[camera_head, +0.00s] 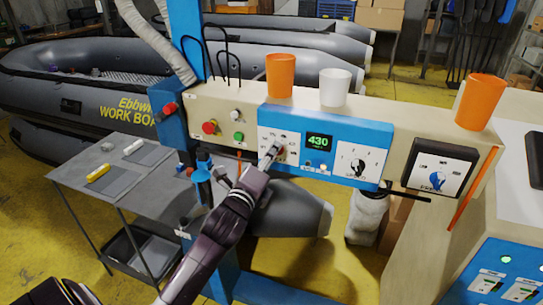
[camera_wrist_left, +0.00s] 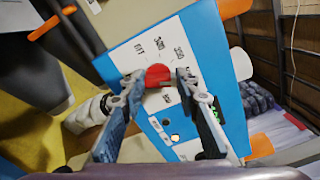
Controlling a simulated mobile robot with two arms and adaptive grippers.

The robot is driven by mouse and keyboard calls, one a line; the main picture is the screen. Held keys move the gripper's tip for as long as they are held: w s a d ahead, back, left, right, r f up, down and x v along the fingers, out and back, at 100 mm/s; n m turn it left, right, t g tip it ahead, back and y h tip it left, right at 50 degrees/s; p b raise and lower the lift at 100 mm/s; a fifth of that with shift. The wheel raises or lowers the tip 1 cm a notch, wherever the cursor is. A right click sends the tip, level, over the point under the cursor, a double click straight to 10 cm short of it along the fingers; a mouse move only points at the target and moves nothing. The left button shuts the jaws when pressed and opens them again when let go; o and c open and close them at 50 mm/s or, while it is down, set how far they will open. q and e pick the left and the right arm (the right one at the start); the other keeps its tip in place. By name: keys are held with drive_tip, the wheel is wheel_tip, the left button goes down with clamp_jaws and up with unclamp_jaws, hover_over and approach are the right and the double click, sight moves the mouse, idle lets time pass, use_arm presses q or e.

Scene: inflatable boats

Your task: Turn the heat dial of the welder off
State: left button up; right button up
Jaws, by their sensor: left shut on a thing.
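The welder's heat dial (camera_wrist_left: 158,75) is a red knob on a white label plate in the left wrist view, ringed by printed marks. My left gripper (camera_wrist_left: 158,82) has its two fingertips on either side of the knob and is shut on it. In the head view my left gripper (camera_head: 273,150) reaches the left part of the welder's blue panel (camera_head: 378,134) and mostly hides the knob. The green display (camera_head: 319,142) beside it reads 430. Which mark the knob points to cannot be told. My right gripper is not in view.
A second dial (camera_head: 357,162) and a black-framed dial (camera_head: 437,172) lie to the right. A red button (camera_head: 210,127) and a green button (camera_head: 238,136) sit left. Orange cups (camera_head: 280,76) and a white cup (camera_head: 334,87) stand on top. A grey side table (camera_head: 75,172) is at left.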

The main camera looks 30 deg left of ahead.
use_arm(q)
drive_tip(key=n, duration=1.6)
drive_tip(key=f+n, duration=0.1)
drive_tip(key=n, duration=0.7)
drive_tip(key=shift+d+n, duration=0.1)
drive_tip(key=shift+n, duration=0.2)
drive_tip(key=shift+f, duration=0.1)
drive_tip(key=o, duration=1.2)
drive_tip(key=shift+c, duration=0.2)
drive_tip(key=v, duration=1.2)
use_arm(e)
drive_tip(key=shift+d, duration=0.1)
